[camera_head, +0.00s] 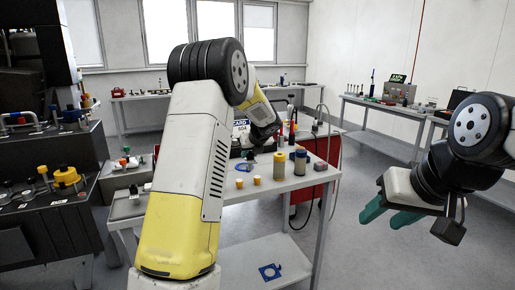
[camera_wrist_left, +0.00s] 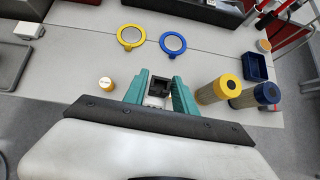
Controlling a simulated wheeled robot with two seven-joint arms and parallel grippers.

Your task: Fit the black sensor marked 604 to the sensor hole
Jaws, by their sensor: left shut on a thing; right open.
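My left gripper (camera_wrist_left: 158,92) has its green fingers closed on a small black square-topped part (camera_wrist_left: 159,84), with a pale part below it. This looks like the black sensor, but no number can be read on it. It is held above the grey table. In the head view my left arm covers most of this gripper. My right gripper (camera_head: 384,215) is open and empty, over the floor at the right. I cannot make out the sensor hole in either view.
On the table (camera_wrist_left: 90,62) are a yellow ring (camera_wrist_left: 130,37), a blue ring (camera_wrist_left: 172,43), a yellow cylinder (camera_wrist_left: 222,90), a blue cylinder (camera_wrist_left: 262,95), a yellow cap (camera_wrist_left: 105,84) and a blue bin (camera_wrist_left: 255,66). Dark machine blocks (camera_head: 55,215) stand at the left. Open floor lies at the right.

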